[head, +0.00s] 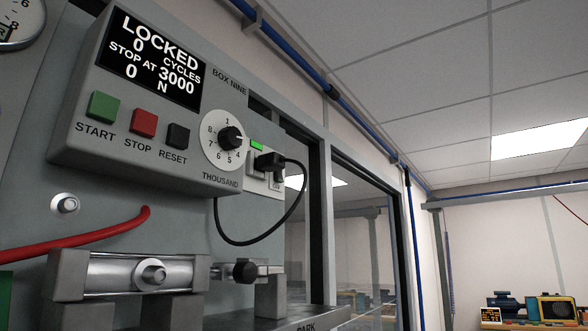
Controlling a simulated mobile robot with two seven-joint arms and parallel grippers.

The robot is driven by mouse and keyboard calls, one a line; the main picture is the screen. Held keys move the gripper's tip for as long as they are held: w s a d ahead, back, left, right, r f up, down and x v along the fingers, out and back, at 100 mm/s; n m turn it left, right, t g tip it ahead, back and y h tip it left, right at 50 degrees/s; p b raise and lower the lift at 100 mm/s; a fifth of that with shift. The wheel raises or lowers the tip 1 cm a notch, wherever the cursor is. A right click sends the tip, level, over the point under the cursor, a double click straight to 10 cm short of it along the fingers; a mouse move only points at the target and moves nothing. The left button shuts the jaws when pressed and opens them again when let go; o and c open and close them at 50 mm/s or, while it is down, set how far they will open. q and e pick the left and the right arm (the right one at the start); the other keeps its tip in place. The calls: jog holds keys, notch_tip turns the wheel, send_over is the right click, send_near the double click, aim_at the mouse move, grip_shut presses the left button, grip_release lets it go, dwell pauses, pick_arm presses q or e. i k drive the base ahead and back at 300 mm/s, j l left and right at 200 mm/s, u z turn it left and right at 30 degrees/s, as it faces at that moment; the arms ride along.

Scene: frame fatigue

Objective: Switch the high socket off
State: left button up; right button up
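A pale socket plate (252,181) is mounted high, just right of the grey control box. A black plug (270,162) sits in it, and a black cable (301,205) loops down from the plug and back left. A green strip (257,146) shows at the plate's top edge. A small label (277,186) below the plug seems to read OFF, but it is too small to be sure. The plug partly hides the plate, and I cannot make out the switch's position. Neither of my grippers is in view.
The control box's display (150,60) reads LOCKED, 0 cycles, stop at 3000. Below are green (103,107), red (143,123) and black (178,136) buttons and a dial (229,139). A dark-framed window (350,215) stands right.

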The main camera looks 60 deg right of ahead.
aim_at(278, 174)
jog(key=z, duration=1.75)
